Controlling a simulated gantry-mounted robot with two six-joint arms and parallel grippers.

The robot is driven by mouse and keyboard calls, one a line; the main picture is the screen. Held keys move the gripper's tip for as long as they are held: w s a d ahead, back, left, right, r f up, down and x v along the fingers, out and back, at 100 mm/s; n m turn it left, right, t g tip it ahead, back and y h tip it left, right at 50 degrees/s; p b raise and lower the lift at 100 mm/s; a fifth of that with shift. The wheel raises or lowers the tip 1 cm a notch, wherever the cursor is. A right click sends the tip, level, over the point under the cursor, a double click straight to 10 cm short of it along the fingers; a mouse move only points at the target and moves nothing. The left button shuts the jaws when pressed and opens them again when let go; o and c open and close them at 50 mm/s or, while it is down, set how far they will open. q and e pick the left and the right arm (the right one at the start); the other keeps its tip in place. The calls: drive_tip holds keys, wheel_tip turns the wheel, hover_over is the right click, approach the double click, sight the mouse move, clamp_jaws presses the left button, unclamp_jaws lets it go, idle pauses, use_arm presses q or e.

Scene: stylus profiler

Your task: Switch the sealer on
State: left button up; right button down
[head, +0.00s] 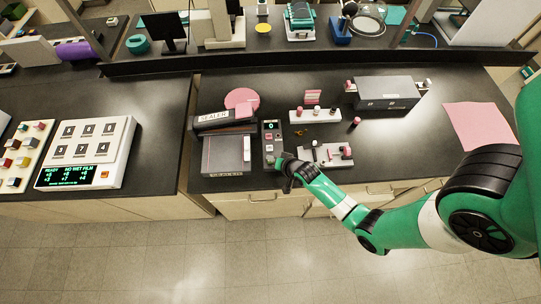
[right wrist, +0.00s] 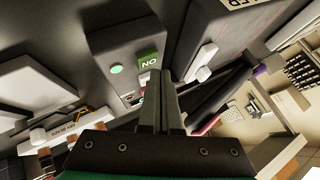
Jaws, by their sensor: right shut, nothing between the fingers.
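The sealer (head: 213,117) is a dark unit with a white SEALER label, at the left of the middle bench. A narrow dark control box (head: 272,138) with a small lit green display stands just right of it. My right gripper (head: 282,162) is shut and empty at the near end of the control box. Its fingertips (right wrist: 163,75) hide part of the box's face, so contact is unclear. My left gripper is out of view.
Right of the control box stand a white rack (head: 309,115) with pink-topped parts and a grey tray of small parts (head: 326,155). A grey box (head: 387,93) and pink sheet (head: 480,126) lie farther right. A white keypad device (head: 86,151) sits on the left bench.

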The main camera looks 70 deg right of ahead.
drive_tip(key=shift+r, duration=0.15)
wheel_tip(320, 180, up, 5)
drive_tip(key=p, duration=0.5)
drive_tip(key=shift+r, duration=0.1)
idle(0.8)
